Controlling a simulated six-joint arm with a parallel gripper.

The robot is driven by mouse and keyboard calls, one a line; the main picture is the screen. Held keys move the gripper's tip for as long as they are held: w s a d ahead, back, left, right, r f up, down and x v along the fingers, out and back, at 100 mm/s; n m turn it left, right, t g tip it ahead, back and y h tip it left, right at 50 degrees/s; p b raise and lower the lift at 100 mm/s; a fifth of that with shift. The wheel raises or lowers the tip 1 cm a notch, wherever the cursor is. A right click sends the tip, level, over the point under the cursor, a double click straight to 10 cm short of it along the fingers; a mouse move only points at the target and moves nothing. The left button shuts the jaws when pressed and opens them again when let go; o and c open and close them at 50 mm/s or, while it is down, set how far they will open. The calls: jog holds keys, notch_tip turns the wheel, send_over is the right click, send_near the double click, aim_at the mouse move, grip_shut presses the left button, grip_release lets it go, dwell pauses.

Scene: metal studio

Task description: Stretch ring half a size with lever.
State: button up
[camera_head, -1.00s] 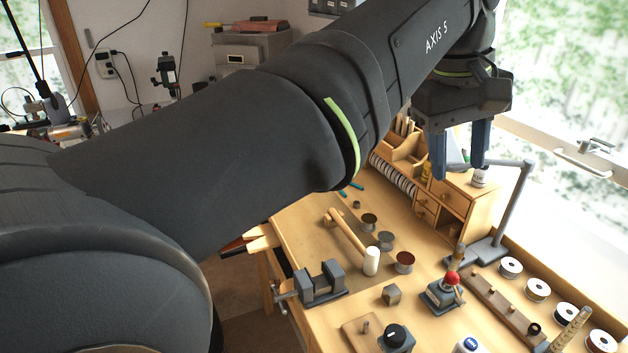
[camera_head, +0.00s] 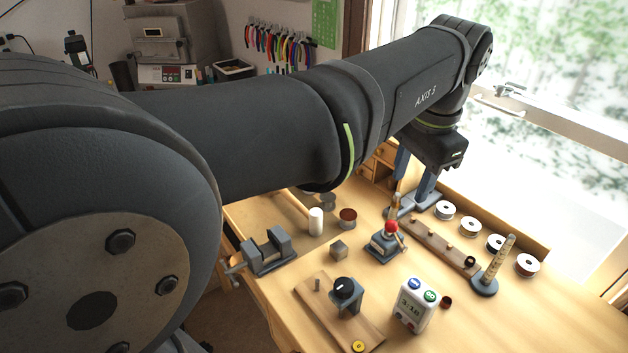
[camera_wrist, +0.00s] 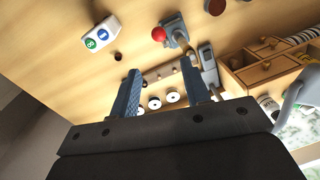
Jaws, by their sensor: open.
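The lever's red ball knob (camera_head: 391,228) sits on a small grey stretcher (camera_head: 384,247) with a tapered post, on the wooden bench. The knob (camera_wrist: 158,34) and the stretcher (camera_wrist: 176,27) also show in the wrist view, beyond my fingertips at top centre. I cannot make out a ring on the post. A tapered stick with markings (camera_head: 496,262) stands on a round base to the right. My gripper (camera_head: 414,185) hangs behind the stretcher, its blue fingers apart and empty. The wrist view also shows the open fingers (camera_wrist: 160,70), clear of the stretcher.
A wooden strip with pegs (camera_head: 436,243) lies right of the stretcher, with spools (camera_head: 444,210) along the window side. A vise (camera_head: 267,252) is at left.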

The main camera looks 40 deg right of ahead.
aim_at(396, 238)
jog(key=f, duration=0.5)
jog(key=w+f, duration=0.1)
jog(key=f, duration=0.9)
jog(key=shift+w+d+f, duration=0.15)
jog(key=shift+w+f, duration=0.15)
jog(key=shift+f, duration=0.05)
grip_shut()
